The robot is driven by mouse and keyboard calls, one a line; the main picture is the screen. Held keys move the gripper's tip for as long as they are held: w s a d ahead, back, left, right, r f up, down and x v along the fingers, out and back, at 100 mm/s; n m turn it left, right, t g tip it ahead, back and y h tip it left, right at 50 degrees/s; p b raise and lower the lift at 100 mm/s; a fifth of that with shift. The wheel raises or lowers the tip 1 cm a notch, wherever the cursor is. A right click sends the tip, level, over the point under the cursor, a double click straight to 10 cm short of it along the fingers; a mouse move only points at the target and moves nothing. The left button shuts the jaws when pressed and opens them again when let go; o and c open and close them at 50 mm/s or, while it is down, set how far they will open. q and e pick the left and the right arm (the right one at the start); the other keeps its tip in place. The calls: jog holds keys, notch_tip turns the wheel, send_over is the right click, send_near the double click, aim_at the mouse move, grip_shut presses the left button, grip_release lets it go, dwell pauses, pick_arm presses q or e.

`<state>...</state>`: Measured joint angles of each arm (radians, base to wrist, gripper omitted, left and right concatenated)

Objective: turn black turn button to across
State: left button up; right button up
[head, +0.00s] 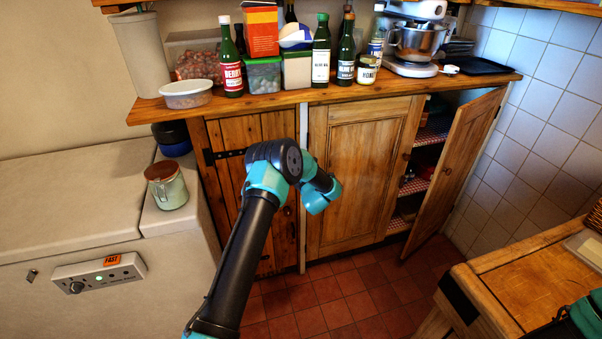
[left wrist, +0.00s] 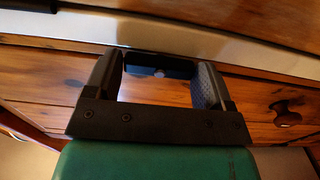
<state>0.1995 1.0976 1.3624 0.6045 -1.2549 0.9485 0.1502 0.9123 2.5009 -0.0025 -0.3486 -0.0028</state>
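The black turn button (left wrist: 160,66) shows in the left wrist view between the fingers of my left gripper (left wrist: 160,88). Its long side lies roughly parallel to a pale strip (left wrist: 150,38) above it in the picture. The fingers stand apart, one at each end of the button; I cannot tell whether they touch it. In the head view my left arm reaches to the wooden cupboard (head: 360,170), and its teal wrist is by the pale post between the left and middle doors. The button and fingertips are hidden there.
A round wooden knob (left wrist: 286,113) sits on the door right of the gripper in the wrist view. The right cupboard door (head: 455,165) hangs open. Bottles and tubs crowd the countertop (head: 290,97) above. A wooden table (head: 525,285) stands at the lower right.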

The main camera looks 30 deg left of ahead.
pick_arm(q)
jog(key=c, duration=0.5)
jog(key=shift+m, duration=0.3)
jog(key=m, duration=1.7)
jog(key=shift+m, duration=0.3)
jog(key=o, duration=0.9)
